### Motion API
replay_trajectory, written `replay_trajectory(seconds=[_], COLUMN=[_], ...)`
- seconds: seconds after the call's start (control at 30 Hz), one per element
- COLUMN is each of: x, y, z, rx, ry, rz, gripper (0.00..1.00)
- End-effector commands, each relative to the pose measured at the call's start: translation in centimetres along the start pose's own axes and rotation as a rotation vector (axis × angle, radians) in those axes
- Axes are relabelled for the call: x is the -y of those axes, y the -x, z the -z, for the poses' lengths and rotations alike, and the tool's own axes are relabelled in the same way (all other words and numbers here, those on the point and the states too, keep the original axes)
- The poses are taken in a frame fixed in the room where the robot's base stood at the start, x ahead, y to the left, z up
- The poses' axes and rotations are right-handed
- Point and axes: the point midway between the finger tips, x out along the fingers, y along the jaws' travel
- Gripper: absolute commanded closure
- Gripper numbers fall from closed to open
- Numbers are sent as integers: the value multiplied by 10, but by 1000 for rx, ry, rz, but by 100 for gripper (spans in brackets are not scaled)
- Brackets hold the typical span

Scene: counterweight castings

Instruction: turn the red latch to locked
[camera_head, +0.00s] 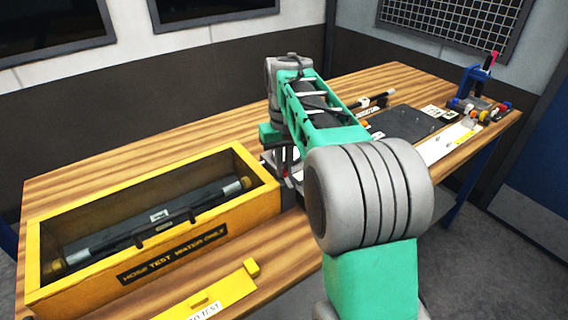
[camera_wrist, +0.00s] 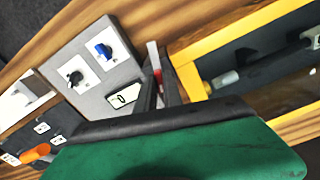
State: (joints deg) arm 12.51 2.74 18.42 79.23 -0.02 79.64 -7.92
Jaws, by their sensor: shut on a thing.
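My gripper (camera_wrist: 158,82) points at a grey panel (camera_wrist: 105,75) just beside the yellow box. Its two dark fingers are closed in on a narrow red piece, the red latch (camera_wrist: 156,62), of which only a sliver shows between them. The latch's full shape and how far it is turned are hidden. A white label with a black mark (camera_wrist: 124,97) sits on the panel left of the fingers. In the head view my gripper (camera_head: 286,172) is down at the panel, partly hidden behind my arm.
A yellow box (camera_head: 150,222) holding a dark hose assembly stands close to the gripper. The panel also carries a blue knob (camera_wrist: 101,50) and a black knob (camera_wrist: 75,78). A yellow plate (camera_head: 215,293) lies in front. Small coloured parts (camera_head: 484,112) crowd the table's far right.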

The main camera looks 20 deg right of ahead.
Motion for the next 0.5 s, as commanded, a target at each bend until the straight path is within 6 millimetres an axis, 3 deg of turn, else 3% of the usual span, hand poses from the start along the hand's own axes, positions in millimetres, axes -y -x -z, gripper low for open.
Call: replay_trajectory(seconds=[0.5], x=[0], y=[2], z=[0], rx=[-2], ry=[-485], rz=[0], gripper=[100])
